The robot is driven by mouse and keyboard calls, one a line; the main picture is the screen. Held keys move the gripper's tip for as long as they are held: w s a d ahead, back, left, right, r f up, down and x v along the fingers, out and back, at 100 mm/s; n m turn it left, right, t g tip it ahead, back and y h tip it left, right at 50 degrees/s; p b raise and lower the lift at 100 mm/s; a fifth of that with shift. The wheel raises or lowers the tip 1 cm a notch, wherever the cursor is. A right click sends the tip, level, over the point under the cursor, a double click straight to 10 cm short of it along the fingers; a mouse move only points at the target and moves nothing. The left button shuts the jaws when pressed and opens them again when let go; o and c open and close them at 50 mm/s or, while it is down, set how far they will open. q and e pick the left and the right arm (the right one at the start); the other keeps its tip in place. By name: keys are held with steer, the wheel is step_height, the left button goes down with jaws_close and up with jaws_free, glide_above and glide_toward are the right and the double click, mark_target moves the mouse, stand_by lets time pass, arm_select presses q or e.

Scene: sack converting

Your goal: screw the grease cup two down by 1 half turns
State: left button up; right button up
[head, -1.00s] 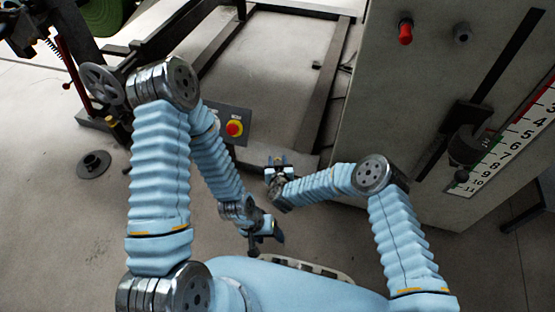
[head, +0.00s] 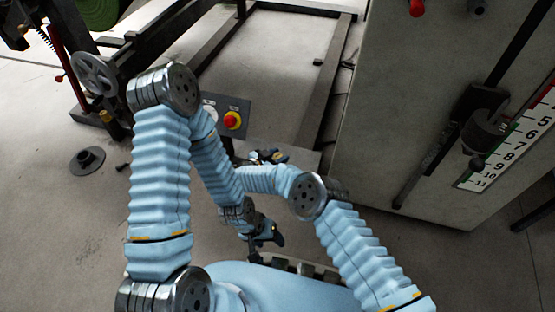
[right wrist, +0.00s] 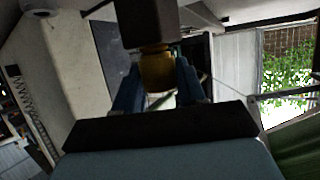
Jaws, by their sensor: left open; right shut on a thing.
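In the right wrist view, a brass-yellow round piece (right wrist: 158,72), which looks like a grease cup, sits against the end of a dark block (right wrist: 148,22). My right gripper (right wrist: 159,88) has its blue fingers on both sides of this piece and is shut on it. Which numbered cup it is, I cannot tell. In the head view my right gripper (head: 268,156) is small and partly hidden, near the foot of the frame below the control box; the cup cannot be made out there. My left gripper (head: 267,239) is lower, open and empty, above the floor.
A large grey cabinet (head: 400,90) with a numbered scale (head: 510,145) fills the right. A handwheel (head: 93,73) is at upper left. A dark flanged disc (head: 87,160) lies on open floor.

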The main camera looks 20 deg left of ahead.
arm_select(q)
steer(key=shift+f, duration=0.3)
arm_select(e)
steer(key=shift+m+h, duration=0.5)
steer(key=shift+h, duration=0.1)
steer(key=o, duration=1)
steer(key=shift+c, duration=0.2)
steer(key=shift+g, duration=0.3)
